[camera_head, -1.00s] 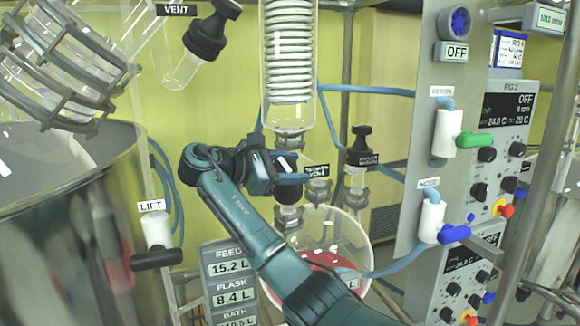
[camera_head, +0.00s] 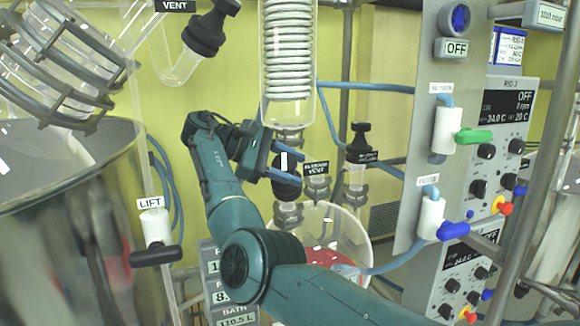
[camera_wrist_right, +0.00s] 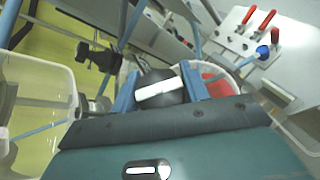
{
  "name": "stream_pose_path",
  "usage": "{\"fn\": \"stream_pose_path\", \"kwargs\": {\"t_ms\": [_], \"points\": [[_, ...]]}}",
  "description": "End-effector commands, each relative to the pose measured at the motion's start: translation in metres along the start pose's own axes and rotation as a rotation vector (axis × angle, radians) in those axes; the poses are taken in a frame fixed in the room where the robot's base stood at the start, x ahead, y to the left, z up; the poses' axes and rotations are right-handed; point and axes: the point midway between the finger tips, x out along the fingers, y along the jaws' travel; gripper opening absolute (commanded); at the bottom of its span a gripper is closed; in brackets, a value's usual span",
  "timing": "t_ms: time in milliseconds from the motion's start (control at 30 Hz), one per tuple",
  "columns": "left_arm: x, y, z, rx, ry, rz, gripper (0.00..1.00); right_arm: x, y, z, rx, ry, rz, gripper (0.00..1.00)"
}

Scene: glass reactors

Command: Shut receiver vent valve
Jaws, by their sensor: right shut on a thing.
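My right gripper (camera_head: 284,168) is at the neck below the glass condenser in the head view. Its blue fingers are closed on a round black valve knob (camera_head: 286,188) with a white bar. In the right wrist view, the knob (camera_wrist_right: 162,92) sits between the two fingers (camera_wrist_right: 160,92), its white bar slightly tilted. A small black label (camera_head: 316,168), seemingly ending in "VENT", is just right of the knob; its text is blurred. The round glass receiver (camera_head: 345,225) with red liquid is below, partly hidden by my arm. My left gripper is not in view.
Another black knob (camera_head: 360,138) stands right of the gripper. The glass condenser (camera_head: 288,60) hangs above. A panel (camera_head: 425,110) with green and blue handles is at right. A large vessel (camera_head: 75,220) and the LIFT valve (camera_head: 155,235) are at left.

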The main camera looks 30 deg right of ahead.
Motion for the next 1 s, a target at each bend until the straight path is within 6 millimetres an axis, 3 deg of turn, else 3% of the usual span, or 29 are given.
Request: {"fn": "stream_pose_path", "kwargs": {"t_ms": [400,433,600,700,1000], "points": [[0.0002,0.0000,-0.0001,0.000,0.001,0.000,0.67,0.0008,-0.0014,-0.0011,0.001,0.000,-0.008,0.22],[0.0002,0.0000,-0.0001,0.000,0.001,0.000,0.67,0.0009,-0.0014,-0.0011,0.001,0.000,-0.008,0.47],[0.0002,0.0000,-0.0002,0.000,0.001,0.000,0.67,0.0007,-0.0009,-0.0007,0.001,0.000,-0.007,0.61],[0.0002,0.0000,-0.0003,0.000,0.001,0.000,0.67,0.0007,-0.0006,-0.0005,0.001,0.000,-0.006,0.67],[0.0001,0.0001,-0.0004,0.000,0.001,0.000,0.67,0.0009,0.0006,0.0002,0.002,0.000,-0.005,0.67]]}}
